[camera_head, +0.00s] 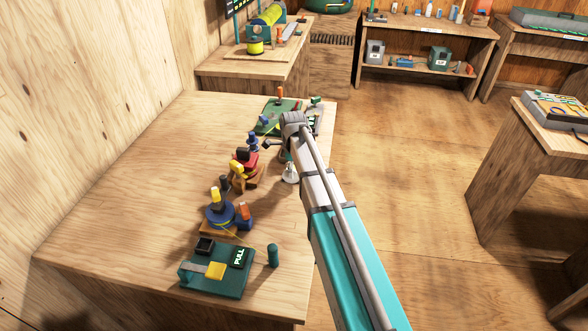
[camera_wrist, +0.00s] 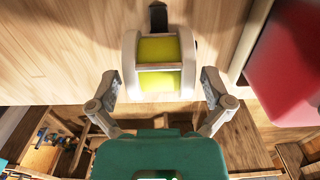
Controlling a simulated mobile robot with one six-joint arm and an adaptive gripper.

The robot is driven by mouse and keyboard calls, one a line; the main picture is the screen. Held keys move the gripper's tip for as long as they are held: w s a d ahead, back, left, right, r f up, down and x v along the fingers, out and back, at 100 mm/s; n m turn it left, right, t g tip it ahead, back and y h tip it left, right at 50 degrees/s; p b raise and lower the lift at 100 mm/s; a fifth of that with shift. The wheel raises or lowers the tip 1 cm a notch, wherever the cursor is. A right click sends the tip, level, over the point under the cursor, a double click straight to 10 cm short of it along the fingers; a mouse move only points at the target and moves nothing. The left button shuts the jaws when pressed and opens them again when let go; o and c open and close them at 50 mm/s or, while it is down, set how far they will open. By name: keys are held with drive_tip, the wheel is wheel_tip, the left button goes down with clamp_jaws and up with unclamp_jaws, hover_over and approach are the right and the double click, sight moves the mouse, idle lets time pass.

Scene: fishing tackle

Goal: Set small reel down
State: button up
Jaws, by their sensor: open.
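The small reel (camera_wrist: 159,50), with a cream frame and a yellow-green spool, shows in the upper middle of the wrist view against the wooden tabletop. A dark foot sticks out from its top. My gripper (camera_wrist: 160,80) is open, with one finger on each side of the reel's near end and visible gaps between. In the head view my gripper is mostly hidden behind my arm at the table's right edge. A small pale item (camera_head: 290,173) shows there, but I cannot tell whether it is the reel.
A blurred red object (camera_wrist: 288,65) is close on the right in the wrist view. On the table (camera_head: 130,170) stand a blue reel (camera_head: 221,213), a red reel (camera_head: 245,160) and a green PULL board (camera_head: 217,270). The table's left part is clear.

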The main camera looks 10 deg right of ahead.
wheel_tip(320, 180, up, 12)
drive_tip(key=p, duration=1.1)
drive_tip(key=shift+f, duration=0.25)
drive_tip(key=shift+s, duration=0.15)
idle(0.3)
drive_tip(key=s+n, duration=2.1)
drive_tip(key=n, duration=0.1)
drive_tip(key=shift+s, duration=0.35)
drive_tip(key=shift+c, duration=0.3)
